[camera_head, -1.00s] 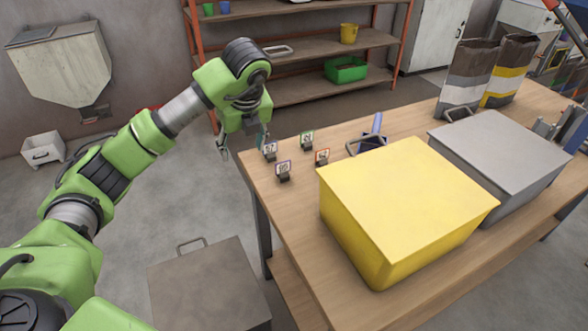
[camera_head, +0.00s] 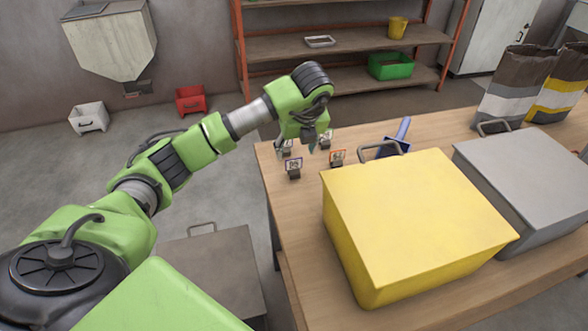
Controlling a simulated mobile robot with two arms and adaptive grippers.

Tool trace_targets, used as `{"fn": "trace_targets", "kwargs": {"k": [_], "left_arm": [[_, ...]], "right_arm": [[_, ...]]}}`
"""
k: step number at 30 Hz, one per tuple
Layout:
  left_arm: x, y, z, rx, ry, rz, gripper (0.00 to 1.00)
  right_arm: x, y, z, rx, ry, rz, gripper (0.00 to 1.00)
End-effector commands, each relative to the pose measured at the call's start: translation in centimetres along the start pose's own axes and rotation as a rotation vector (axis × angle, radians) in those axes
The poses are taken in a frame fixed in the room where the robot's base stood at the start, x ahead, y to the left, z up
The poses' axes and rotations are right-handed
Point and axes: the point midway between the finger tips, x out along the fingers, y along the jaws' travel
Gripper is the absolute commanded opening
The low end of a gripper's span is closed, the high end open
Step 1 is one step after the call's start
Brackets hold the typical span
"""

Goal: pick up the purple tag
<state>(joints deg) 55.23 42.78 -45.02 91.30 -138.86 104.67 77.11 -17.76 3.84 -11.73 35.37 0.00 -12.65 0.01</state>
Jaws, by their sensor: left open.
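My left gripper (camera_head: 297,147) is open and empty. It points down just behind and above this tag, over the group, and does not appear to touch the tag. Another tag (camera_head: 286,149) is partly hidden by a finger; its border colour is hard to tell. My right gripper is out of view.
A yellow bin (camera_head: 415,215), a grey bin (camera_head: 525,175) and a blue scoop (camera_head: 402,130) are to the right. The table's front-left area is clear.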

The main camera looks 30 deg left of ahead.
Motion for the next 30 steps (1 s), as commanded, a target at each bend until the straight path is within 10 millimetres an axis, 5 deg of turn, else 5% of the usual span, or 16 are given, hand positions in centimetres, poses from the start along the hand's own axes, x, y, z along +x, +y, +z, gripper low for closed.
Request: {"fn": "trace_targets", "kwargs": {"k": [13, 22, 27, 30], "left_arm": [[5.0, 0.3, -0.2, 0.0, 0.001, 0.002, 0.54], [5.7, 0.2, -0.2, 0.0, 0.0, -0.001, 0.54], [5.6, 0.2, -0.2, 0.0, 0.0, -0.001, 0.14], [5.6, 0.2, -0.1, 0.0, -0.001, -0.001, 0.14]], "right_arm": [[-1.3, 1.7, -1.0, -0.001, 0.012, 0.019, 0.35], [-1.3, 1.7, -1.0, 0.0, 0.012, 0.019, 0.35], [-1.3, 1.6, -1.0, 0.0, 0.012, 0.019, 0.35], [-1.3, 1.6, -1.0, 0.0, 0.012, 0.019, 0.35]]}}
